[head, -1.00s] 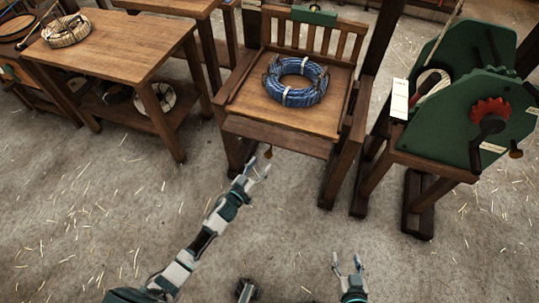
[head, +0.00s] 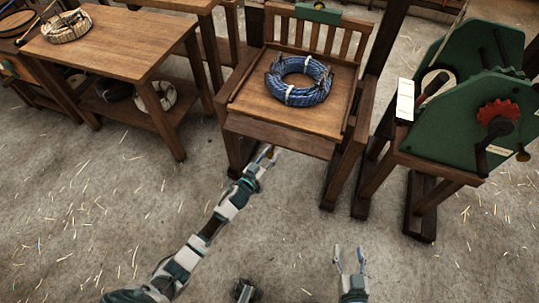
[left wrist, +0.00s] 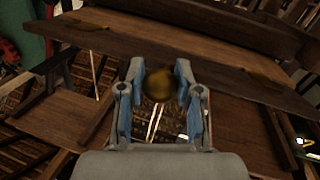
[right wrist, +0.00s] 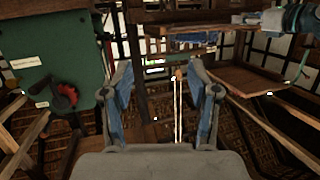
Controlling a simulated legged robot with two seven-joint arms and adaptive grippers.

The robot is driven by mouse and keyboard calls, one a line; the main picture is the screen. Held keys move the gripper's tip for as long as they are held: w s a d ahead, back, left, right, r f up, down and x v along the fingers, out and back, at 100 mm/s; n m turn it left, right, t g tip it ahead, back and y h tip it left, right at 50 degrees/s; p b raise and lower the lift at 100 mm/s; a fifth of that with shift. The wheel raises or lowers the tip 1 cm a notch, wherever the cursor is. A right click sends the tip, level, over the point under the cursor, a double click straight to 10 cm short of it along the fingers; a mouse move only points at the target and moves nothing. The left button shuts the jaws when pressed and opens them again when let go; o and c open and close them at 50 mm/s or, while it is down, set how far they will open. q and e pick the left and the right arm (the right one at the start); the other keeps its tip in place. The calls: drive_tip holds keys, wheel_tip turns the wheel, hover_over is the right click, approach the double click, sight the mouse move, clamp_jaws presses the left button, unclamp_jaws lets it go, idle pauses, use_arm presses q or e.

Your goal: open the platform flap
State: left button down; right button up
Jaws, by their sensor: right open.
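The wooden platform (head: 245,97) stands at the top middle of the head view. Its front board, which looks like the flap (head: 280,138), runs along the near edge and is down in place; in the left wrist view the board (left wrist: 215,66) crosses the picture. A round brass knob (left wrist: 158,85) is below the board. My left gripper (head: 268,157) is at the knob, with its narrowed fingers (left wrist: 160,75) on either side of it. Whether they grip it cannot be made out. My right gripper (head: 349,255) is open and empty, low over the floor.
A coil of blue rope (head: 302,94) lies on the platform. A green machine with a red gear (head: 497,112) stands to the right. A wooden table (head: 105,40) with a basket (head: 68,27) stands to the left. The straw-strewn floor (head: 420,270) in front is clear.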

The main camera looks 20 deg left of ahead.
sight(278, 142)
use_arm(q)
drive_tip(key=shift+a, duration=0.1)
use_arm(e)
drive_tip(key=shift+d, duration=0.2)
use_arm(q)
wheel_tip(278, 142, up, 3)
drive_tip(key=g+p, duration=0.1)
drive_tip(key=p, duration=0.5)
drive_tip(key=shift+f, duration=0.1)
drive_tip(key=g+p, duration=0.1)
drive_tip(key=p, duration=0.2)
drive_tip(key=shift+n+y+p, duration=0.3)
use_arm(e)
drive_tip(key=s+d+f+g+h, duration=0.1)
drive_tip(key=s+d+f+g, duration=0.2)
drive_tip(key=s+f+g, duration=0.3)
drive_tip(key=s+d+f+g+h, duration=0.2)
drive_tip(key=s+f+g, duration=0.4)
drive_tip(key=s+f, duration=0.4)
drive_tip(key=shift+d+f, duration=0.5)
drive_tip(key=shift+f, duration=0.3)
drive_tip(key=shift+s, duration=0.1)
